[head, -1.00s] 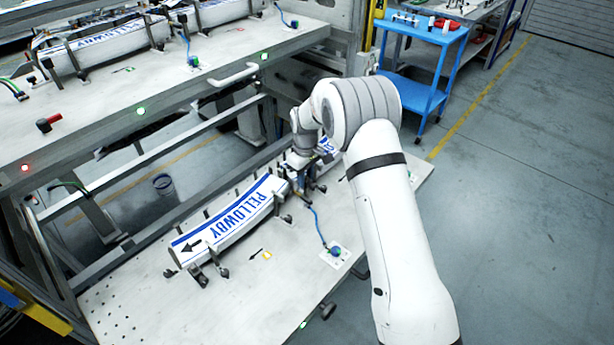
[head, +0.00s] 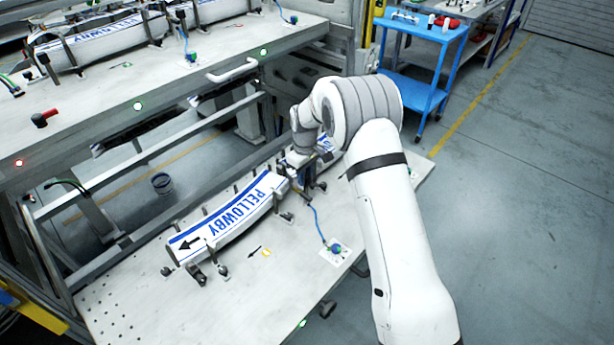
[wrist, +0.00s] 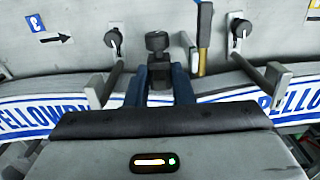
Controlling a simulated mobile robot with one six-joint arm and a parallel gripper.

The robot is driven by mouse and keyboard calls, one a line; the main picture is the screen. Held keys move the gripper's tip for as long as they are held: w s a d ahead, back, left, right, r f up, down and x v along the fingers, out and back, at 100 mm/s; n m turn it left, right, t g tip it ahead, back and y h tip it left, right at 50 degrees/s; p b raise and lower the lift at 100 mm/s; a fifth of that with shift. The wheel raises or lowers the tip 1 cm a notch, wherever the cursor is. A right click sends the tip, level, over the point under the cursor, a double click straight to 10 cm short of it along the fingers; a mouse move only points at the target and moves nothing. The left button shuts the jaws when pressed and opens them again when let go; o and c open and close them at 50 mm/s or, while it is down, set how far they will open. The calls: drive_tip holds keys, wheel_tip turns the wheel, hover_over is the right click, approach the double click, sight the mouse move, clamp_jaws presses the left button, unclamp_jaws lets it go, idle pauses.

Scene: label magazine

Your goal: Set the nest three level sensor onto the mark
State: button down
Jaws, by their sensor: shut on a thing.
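My gripper (wrist: 160,92) has dark blue fingers shut on a small dark piece with a round black cap (wrist: 157,42), which appears to be the level sensor. In the wrist view a blue square mark (wrist: 34,22) and a black arrow lie on the bench at upper left. I cannot tell whether the sensor touches the bench.
Knobbed clamps (wrist: 113,40) and (wrist: 238,32) stand on both sides of the gripper. A brass-coloured post (wrist: 204,55) is close to its right. A blue connector (head: 335,248) with a cable sits on the bench front. The upper bench (head: 190,90) overhangs behind.

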drive_tip(key=c, duration=1.5)
unclamp_jaws()
drive_tip(key=shift+r, duration=0.15)
wheel_tip(320, 180, up, 7)
drive_tip(key=shift+f+b, duration=0.1)
drive_tip(key=shift+b, duration=0.55)
drive_tip(key=shift+r, duration=0.4)
